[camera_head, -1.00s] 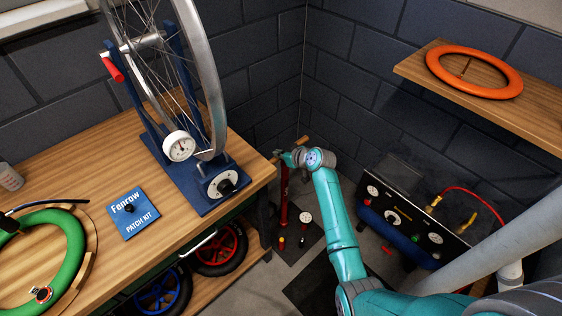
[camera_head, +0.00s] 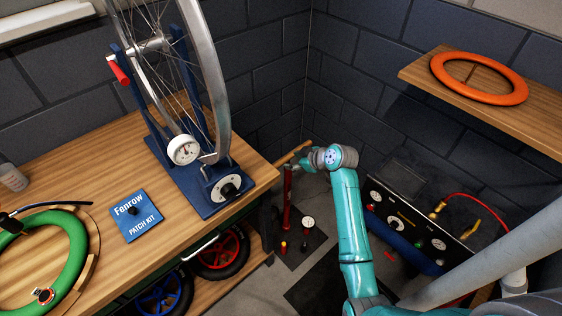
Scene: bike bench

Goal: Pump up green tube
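The green tube (camera_head: 72,245) lies on the wooden bench at the lower left, partly cut off by the frame.
The wheel stand (camera_head: 190,180) and patch kit (camera_head: 136,215) stand on the bench (camera_head: 90,190). A black panel with gauges (camera_head: 410,228) stands right of my arm. An orange tube (camera_head: 508,88) lies on the wall shelf. Spare wheels sit under the bench.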

